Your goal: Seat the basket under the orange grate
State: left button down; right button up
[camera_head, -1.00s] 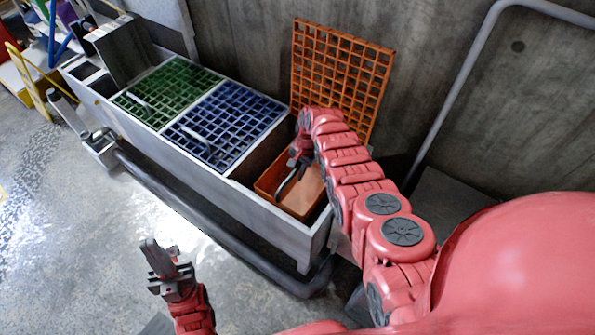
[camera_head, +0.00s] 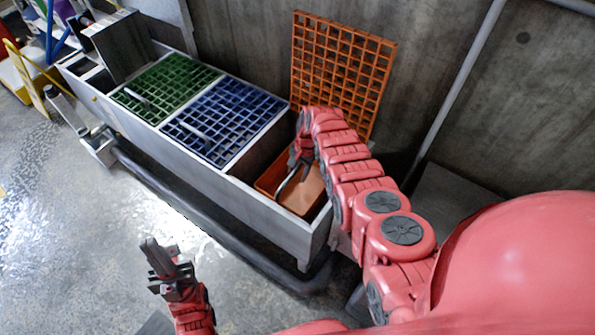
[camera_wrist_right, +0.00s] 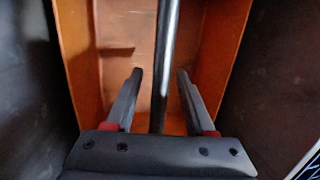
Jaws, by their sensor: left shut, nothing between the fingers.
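The orange basket (camera_head: 311,194) sits in the open end compartment of a long grey bin in the head view. The orange grate (camera_head: 342,62) stands raised behind that compartment, near the wall. My right arm reaches down into the compartment and hides part of the basket. In the right wrist view my right gripper (camera_wrist_right: 161,75) is open, with the basket's grey handle bar (camera_wrist_right: 166,40) between its fingers and visible gaps beside it. The basket's orange walls (camera_wrist_right: 222,50) show on both sides. My left gripper (camera_head: 150,245) is shut and empty over the floor, apart from the bin.
The grey bin (camera_head: 225,190) also carries a blue grate (camera_head: 222,125) and a green grate (camera_head: 165,88), both lying flat. A dark rail (camera_head: 190,215) runs low along its front. A concrete wall stands behind. The floor at the left front is clear.

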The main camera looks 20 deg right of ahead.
aim_at(299, 165)
jog(key=r+p, duration=0.3)
jog(key=r, duration=0.1)
jog(key=shift+d, duration=0.25)
notch_tip(299, 165, up, 13)
jog(key=d+p, duration=0.2)
jog(key=shift+s+d, duration=0.3)
jog(key=shift+w, duration=0.1)
